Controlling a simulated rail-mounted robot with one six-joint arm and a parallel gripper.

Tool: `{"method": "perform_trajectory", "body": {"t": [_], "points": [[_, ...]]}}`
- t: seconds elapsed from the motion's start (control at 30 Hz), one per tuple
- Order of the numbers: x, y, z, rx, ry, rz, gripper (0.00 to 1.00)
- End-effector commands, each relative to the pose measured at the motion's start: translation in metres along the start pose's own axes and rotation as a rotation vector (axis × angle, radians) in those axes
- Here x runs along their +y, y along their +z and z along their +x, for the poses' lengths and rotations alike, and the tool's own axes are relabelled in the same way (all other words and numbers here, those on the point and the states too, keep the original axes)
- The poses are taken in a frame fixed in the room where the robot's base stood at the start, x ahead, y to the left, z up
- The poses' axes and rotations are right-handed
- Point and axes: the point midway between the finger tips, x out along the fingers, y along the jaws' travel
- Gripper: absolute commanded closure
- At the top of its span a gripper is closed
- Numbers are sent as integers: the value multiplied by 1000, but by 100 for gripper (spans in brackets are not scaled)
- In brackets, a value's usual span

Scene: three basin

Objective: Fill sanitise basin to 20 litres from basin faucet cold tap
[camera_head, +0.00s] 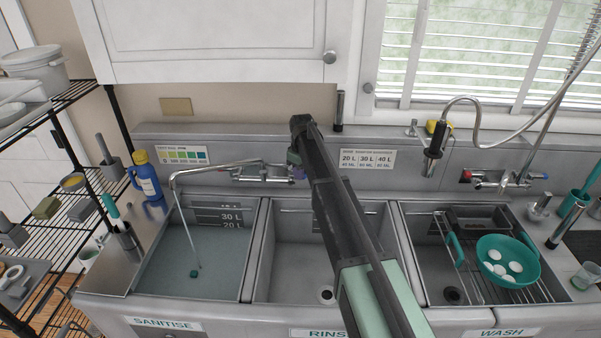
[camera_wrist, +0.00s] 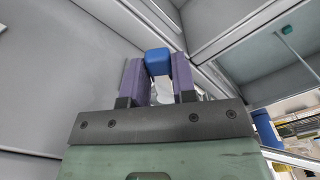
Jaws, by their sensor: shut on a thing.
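The sanitise basin (camera_head: 140,285) is at the left in the head view, with water (camera_head: 190,262) in it. The water surface is close to the 20 L mark (camera_head: 233,225) on the back wall; I cannot tell exactly how it lines up. The basin faucet (camera_head: 215,168) reaches over this basin, and a thin stream (camera_head: 184,225) falls from its spout. My gripper (camera_wrist: 157,75) is shut on the blue cold tap handle (camera_wrist: 158,60), seen between its purple fingers in the wrist view. In the head view my arm mostly hides the handle.
The rinse basin (camera_head: 290,270) is in the middle. The wash basin (camera_head: 420,265) at the right holds a rack with a teal colander (camera_head: 507,260). A blue bottle (camera_head: 145,177) stands left of the sanitise basin. A dosing chart (camera_head: 367,160) is on the back wall.

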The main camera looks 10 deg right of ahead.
Motion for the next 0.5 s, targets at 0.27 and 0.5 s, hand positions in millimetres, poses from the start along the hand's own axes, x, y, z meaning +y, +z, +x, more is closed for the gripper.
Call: {"method": "perform_trajectory", "body": {"t": [0.27, 0.5], "points": [[11, -2, 0, 0, -1, -238, 98], [20, -5, 0, 0, -1, -431, 98]]}}
